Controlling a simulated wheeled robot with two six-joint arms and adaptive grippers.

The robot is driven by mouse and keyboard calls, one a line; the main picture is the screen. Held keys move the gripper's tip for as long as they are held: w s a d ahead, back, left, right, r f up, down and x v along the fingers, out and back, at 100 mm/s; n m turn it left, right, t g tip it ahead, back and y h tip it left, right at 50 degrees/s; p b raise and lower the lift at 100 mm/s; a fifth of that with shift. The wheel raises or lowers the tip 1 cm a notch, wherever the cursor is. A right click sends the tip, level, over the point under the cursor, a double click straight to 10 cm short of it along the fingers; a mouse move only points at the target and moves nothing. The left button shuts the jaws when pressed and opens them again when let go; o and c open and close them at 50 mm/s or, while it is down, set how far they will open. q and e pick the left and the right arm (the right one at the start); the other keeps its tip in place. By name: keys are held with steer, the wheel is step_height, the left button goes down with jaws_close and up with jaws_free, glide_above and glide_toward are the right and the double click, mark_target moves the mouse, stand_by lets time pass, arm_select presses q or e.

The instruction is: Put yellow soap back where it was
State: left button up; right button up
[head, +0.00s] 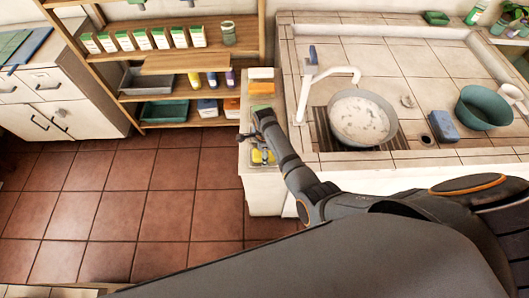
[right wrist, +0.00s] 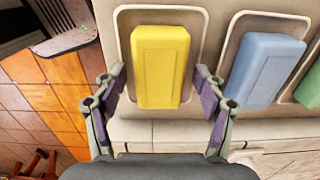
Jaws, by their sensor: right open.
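The yellow soap (right wrist: 160,65) lies in a shallow recessed dish (right wrist: 124,22) in the right wrist view. It also shows in the head view (head: 263,156) at the near end of the narrow ledge left of the sink. My right gripper (right wrist: 157,82) is open, its two fingers on either side of the soap's near end. I see no clear contact with the soap. In the head view this gripper (head: 254,138) is over the ledge and covers part of the row. My left gripper is not in view.
A blue soap (right wrist: 263,70) and a green soap (right wrist: 311,90) lie in neighbouring dishes to the right. The washbasin holds a round bowl (head: 361,118) beside a white tap (head: 340,73). A wooden shelf (head: 186,63) stands behind the open tiled floor.

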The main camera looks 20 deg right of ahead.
step_height(320, 180, up, 12)
steer(key=p, duration=1)
steer(key=shift+r, duration=0.15)
